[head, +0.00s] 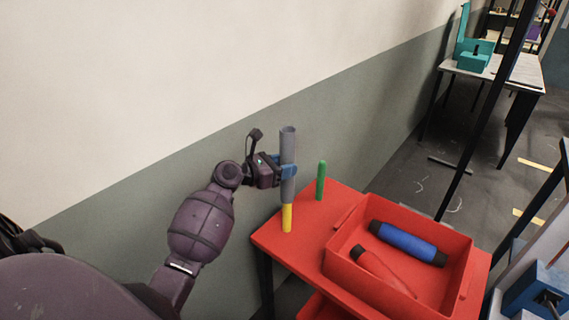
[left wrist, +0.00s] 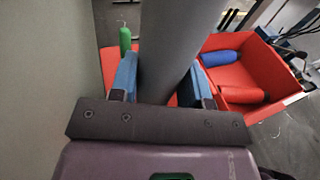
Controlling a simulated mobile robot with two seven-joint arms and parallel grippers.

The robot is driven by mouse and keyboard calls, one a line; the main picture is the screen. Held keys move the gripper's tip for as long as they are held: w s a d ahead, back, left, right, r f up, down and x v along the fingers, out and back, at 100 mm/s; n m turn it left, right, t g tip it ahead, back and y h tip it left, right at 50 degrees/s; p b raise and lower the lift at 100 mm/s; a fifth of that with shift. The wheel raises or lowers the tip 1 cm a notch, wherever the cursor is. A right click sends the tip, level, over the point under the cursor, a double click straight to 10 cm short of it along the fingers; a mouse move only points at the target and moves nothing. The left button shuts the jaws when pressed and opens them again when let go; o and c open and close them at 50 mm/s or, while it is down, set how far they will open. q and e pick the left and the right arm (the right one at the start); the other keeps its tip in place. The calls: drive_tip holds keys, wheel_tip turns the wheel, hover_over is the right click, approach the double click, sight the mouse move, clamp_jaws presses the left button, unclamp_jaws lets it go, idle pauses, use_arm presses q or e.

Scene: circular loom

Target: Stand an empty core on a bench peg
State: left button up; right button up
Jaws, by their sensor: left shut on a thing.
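A grey hollow core (head: 288,150) stands upright in the head view, its open top end showing. My left gripper (head: 287,171) is shut on it around the middle, with blue fingers on either side. In the left wrist view the core (left wrist: 172,50) fills the space between the fingers. A yellow peg (head: 287,219) stands near the left edge of the red bench (head: 285,249), directly under the core in the head view. The core's lower end meets the peg in the picture; I cannot tell whether it is around the peg or above it. A green peg (head: 321,181) stands bare behind.
A red tray (head: 338,258) on the bench holds a blue roll (head: 408,243) with dark ends and a red roll (head: 384,272). The wall is close behind the bench. A grey table (head: 520,72) with teal things stands farther back. Dark posts rise at right.

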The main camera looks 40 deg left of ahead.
sight(284, 185)
use_arm(q)
drive_tip(key=shift+f+b, duration=0.3)
drive_tip(key=shift+f, duration=0.6)
use_arm(e)
drive_tip(key=shift+w+f, duration=0.1)
drive_tip(key=shift+w, duration=0.3)
drive_tip(key=shift+s, duration=0.15)
use_arm(q)
drive_tip(key=shift+f, duration=0.15)
drive_tip(key=shift+f+b, duration=0.3)
drive_tip(key=shift+f, duration=0.25)
drive_tip(key=shift+f+b, duration=0.35)
drive_tip(key=shift+f, duration=0.5)
drive_tip(key=shift+f+b, duration=0.3)
drive_tip(key=shift+f, duration=0.65)
use_arm(e)
drive_tip(key=shift+s+f, duration=0.35)
drive_tip(key=shift+f, duration=0.5)
drive_tip(key=shift+s+f, duration=0.35)
drive_tip(key=shift+f, duration=0.5)
use_arm(q)
drive_tip(key=shift+f, duration=0.15)
use_arm(e)
drive_tip(key=shift+w, duration=0.3)
